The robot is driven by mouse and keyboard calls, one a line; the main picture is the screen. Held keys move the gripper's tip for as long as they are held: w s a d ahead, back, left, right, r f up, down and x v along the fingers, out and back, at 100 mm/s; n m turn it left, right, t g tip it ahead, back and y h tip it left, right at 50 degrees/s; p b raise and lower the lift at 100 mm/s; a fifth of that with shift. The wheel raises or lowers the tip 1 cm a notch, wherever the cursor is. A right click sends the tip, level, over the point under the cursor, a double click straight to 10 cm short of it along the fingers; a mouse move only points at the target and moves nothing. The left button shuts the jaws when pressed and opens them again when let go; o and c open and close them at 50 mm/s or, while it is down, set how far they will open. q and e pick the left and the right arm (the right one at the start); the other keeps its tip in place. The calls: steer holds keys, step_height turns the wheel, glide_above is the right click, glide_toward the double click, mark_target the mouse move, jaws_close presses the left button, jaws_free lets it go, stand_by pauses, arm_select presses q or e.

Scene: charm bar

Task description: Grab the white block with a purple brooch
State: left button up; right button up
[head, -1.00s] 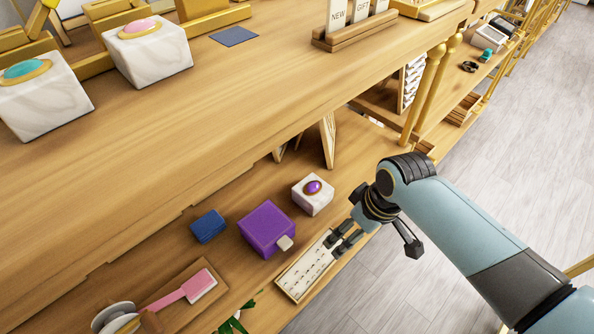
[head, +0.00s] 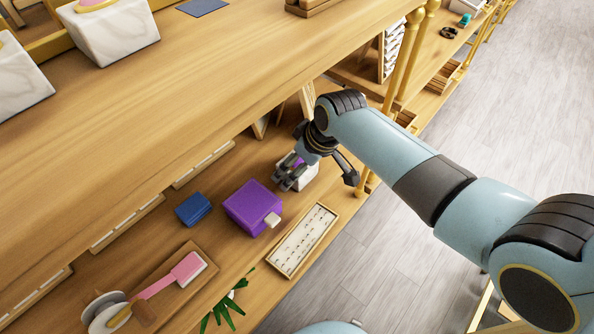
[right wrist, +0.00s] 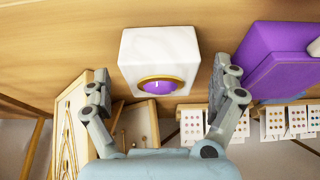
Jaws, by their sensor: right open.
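The white block with a purple brooch (right wrist: 160,52) sits on the lower wooden shelf, and the oval brooch in a gold rim faces my right wrist camera. In the head view the white block (head: 309,178) is mostly hidden behind my right gripper (head: 291,172). In the right wrist view my right gripper (right wrist: 165,98) is open, its two fingers apart on either side of the block's near end. It holds nothing. My left gripper is not in view.
A purple box (head: 252,207) stands close beside the block, with a tray of small items (head: 303,240) in front. The upper counter (head: 180,110) overhangs the lower shelf.

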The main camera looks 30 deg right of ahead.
steer(key=shift+x, duration=0.9)
steer(key=shift+r, duration=0.15)
steer(key=c, duration=1.6)
steer(key=shift+c, duration=0.2)
steer(key=shift+r, duration=0.1)
